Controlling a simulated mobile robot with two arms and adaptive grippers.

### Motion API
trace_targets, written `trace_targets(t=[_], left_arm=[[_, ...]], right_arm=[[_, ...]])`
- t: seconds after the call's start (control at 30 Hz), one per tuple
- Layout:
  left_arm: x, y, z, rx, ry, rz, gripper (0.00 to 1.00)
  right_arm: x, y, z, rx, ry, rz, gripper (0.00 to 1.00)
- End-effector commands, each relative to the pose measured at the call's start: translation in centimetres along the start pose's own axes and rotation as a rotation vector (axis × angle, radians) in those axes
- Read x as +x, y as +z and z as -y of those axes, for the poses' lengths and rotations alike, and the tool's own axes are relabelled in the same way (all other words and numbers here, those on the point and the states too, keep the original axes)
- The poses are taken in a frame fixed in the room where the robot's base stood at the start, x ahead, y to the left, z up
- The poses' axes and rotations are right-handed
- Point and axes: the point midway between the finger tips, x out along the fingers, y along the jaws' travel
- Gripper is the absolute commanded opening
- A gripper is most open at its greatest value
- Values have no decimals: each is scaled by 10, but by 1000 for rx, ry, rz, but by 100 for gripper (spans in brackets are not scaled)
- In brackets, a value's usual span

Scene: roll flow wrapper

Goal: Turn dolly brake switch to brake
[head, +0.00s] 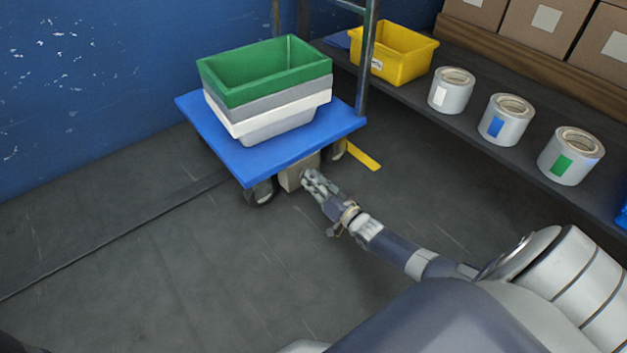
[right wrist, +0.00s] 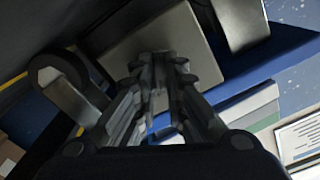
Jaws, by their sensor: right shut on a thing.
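The blue dolly (head: 253,163) stands on the floor against the blue wall and carries stacked bins. A beige-grey box (head: 293,174) sits under its front edge between the casters, and the box's face also shows in the right wrist view (right wrist: 150,40). My right gripper (head: 312,181) is at this box, shut on the dolly brake switch. The fingers (right wrist: 160,62) hide the switch, so I cannot tell its setting. My left gripper is not in view.
A green bin (head: 264,75) tops grey and white bins. Casters (head: 260,193) flank the box. The floor at the left is clear.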

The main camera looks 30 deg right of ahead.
Motion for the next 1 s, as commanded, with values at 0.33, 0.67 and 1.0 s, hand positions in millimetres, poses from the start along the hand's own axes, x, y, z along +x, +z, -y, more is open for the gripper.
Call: trace_targets(t=[0.33,0.67,1.0], left_arm=[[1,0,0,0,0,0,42],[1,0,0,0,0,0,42],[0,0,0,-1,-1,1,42]], right_arm=[[0,1,-1,49,1,2,0],[0,1,-1,49,1,2,18],[0,0,0,48,1,1,31]])
